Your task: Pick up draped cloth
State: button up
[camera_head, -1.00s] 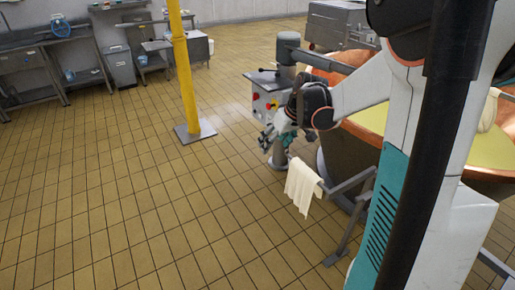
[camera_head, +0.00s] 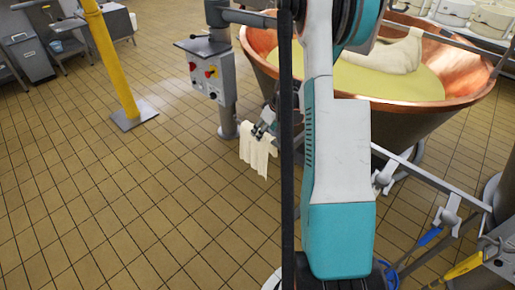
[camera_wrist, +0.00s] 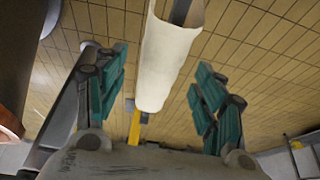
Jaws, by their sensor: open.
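The draped cloth (camera_head: 258,155) is cream-coloured and hangs in folds over a grey rail beside the copper vat. My gripper (camera_head: 262,130) is at the top of this cloth in the head view, partly hidden behind my arm. In the wrist view, the cloth (camera_wrist: 168,60) hangs between the two teal-padded fingers of my gripper (camera_wrist: 155,90). The fingers are open, with a gap on each side of the cloth. Most of the rail under the cloth is hidden by my arm in the head view.
The copper vat (camera_head: 400,118) holds yellow liquid, with another pale cloth (camera_head: 392,52) in it. A control box (camera_head: 208,72) on a post stands left of the vat. A yellow pole (camera_head: 112,60) stands farther left. Tools with blue and yellow handles are at lower right. The tiled floor at left is clear.

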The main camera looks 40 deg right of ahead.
jog(key=b, duration=0.3)
send_over(258, 149)
jog(key=w+d, duration=0.2)
jog(key=shift+w+d+f, duration=0.1)
jog(key=shift+w+f, duration=0.05)
jog(key=shift+f, duration=2.4)
jog(key=shift+f, duration=0.25)
grip_shut()
